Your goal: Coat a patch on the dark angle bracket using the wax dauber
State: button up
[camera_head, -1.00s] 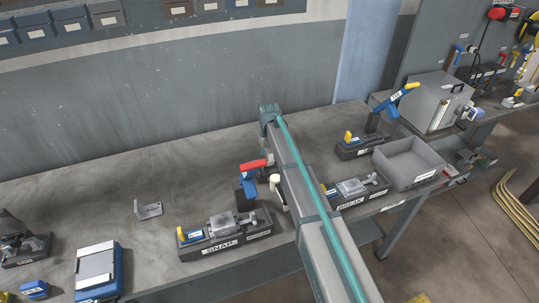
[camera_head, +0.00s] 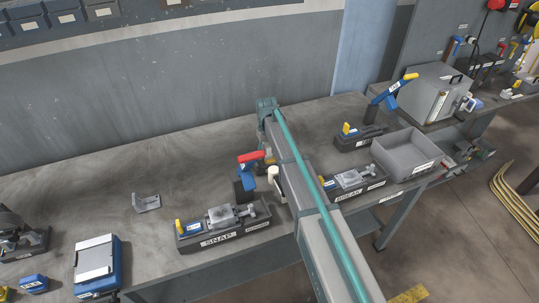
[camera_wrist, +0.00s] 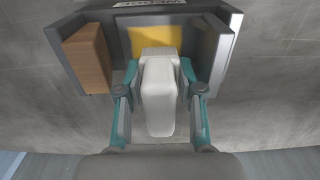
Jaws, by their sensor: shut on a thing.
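In the wrist view, my gripper (camera_wrist: 159,78) has its teal fingers on both sides of a white block-shaped body, which looks like the wax dauber (camera_wrist: 159,100). The gripper is shut on it. The dauber's far end is over or against a yellow pad (camera_wrist: 155,38) in a grey holder (camera_wrist: 222,62); I cannot tell whether they touch. In the head view, a grey L-shaped angle bracket (camera_head: 146,203) lies on the bench to the left, apart from my arm.
A brown block (camera_wrist: 87,58) sits at the holder's left side. The SNAP fixture (camera_head: 218,241) and a red-handled blue clamp (camera_head: 246,178) stand between the bracket and my arm. A BREAK fixture (camera_head: 352,190) and grey bin (camera_head: 408,160) are to the right. Bench around the bracket is clear.

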aim_at(271, 162)
jog(key=shift+s+d, duration=0.8)
jog(key=shift+s, duration=0.35)
jog(key=shift+s+d, duration=0.2)
jog(key=shift+s, duration=0.45)
jog(key=shift+w, duration=0.3)
jog(key=shift+w+a, duration=0.45)
jog(key=shift+w, duration=0.4)
jog(key=shift+w+a, duration=0.4)
jog(key=shift+w, duration=0.45)
jog(key=shift+s+r+p, duration=0.2)
jog(key=shift+r+p, duration=1.45)
jog(key=shift+r, duration=2.4)
jog(key=shift+d, duration=0.1)
